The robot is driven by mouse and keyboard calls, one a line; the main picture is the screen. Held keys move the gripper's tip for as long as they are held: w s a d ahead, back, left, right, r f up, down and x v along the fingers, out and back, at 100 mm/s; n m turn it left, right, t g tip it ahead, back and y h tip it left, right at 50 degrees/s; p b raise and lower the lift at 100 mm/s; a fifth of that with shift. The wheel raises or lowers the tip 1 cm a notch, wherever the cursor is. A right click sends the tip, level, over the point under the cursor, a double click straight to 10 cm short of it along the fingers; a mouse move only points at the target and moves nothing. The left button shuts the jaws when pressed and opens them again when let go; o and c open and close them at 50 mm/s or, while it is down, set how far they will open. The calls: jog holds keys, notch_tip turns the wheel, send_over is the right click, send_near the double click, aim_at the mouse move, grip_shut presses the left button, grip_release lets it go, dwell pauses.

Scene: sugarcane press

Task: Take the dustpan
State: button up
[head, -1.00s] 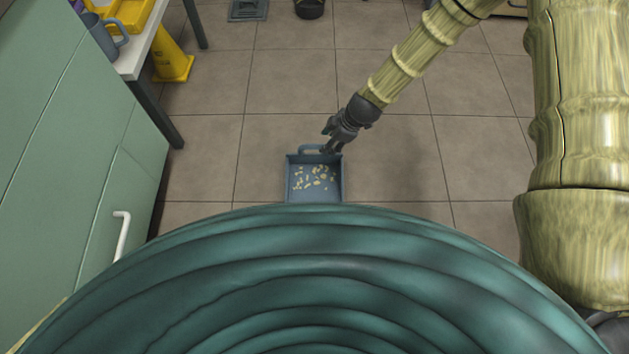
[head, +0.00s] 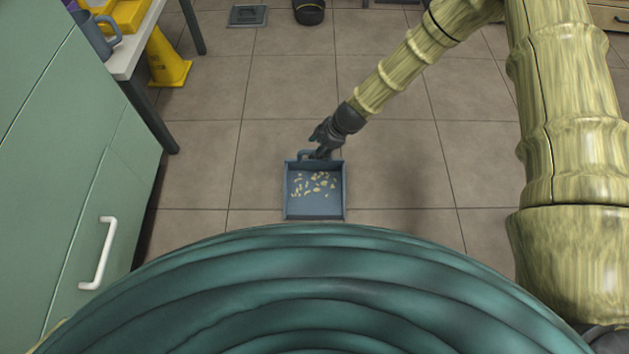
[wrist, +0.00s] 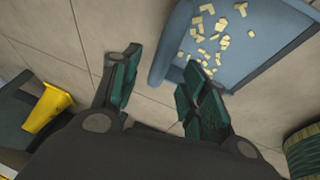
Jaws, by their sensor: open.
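The blue-grey dustpan (head: 315,209) lies on the tiled floor with several pale yellow bits in it, just beyond my teal round body. The pan (wrist: 268,60) shows at upper right there. I cannot tell whether a finger touches the handle.
A green cabinet (head: 65,190) with a white handle stands at left. A floor drain (head: 248,16) and a dark round object (head: 309,11) are farther back. Floor around the dustpan is clear.

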jog(key=shift+b+x, duration=1.3)
jog(key=shift+x, duration=1.05)
grip_shut()
